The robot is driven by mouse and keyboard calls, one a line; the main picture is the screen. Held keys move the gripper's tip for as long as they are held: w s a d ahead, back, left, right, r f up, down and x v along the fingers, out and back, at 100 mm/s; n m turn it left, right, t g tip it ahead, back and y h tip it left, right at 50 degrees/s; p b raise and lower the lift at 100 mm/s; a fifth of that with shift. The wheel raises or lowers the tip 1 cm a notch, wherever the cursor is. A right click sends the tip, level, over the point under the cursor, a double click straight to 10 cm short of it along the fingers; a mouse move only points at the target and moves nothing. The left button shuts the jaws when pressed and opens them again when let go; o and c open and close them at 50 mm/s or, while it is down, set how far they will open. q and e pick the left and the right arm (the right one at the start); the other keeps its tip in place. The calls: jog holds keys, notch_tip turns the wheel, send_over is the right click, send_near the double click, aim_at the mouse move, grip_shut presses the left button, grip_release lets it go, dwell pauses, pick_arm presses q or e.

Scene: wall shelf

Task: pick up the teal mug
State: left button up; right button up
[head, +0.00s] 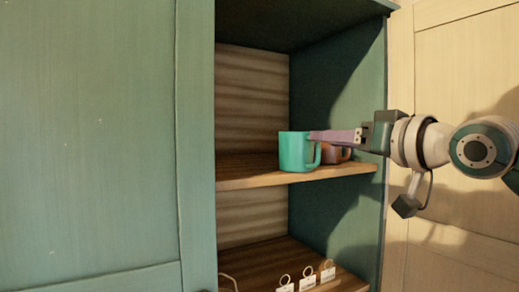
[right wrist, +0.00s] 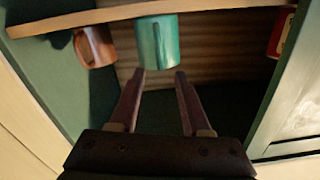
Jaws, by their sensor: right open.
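The teal mug (head: 294,151) stands upright on the upper shelf board near its front edge, its handle on the right. My right gripper (head: 312,136) reaches in from the right at the height of the mug's upper part, its fingertips by the handle side. In the right wrist view, which looks upside down, the teal mug (right wrist: 165,45) is just beyond the fingertips. The two fingers of the gripper (right wrist: 160,75) are apart with nothing between them. I cannot tell whether a fingertip touches the mug. My left gripper is not in view.
A brown mug (head: 328,154) stands close to the teal one, partly behind my gripper; it also shows in the wrist view (right wrist: 97,46). A red object (right wrist: 279,36) is at the wrist view's edge. A teal door (head: 90,140) fills the left. Small tagged rings (head: 307,280) are below.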

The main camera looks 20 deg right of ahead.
jog(key=s+b, duration=0.2)
jog(key=s, duration=0.4)
jog(key=shift+d+b, duration=0.3)
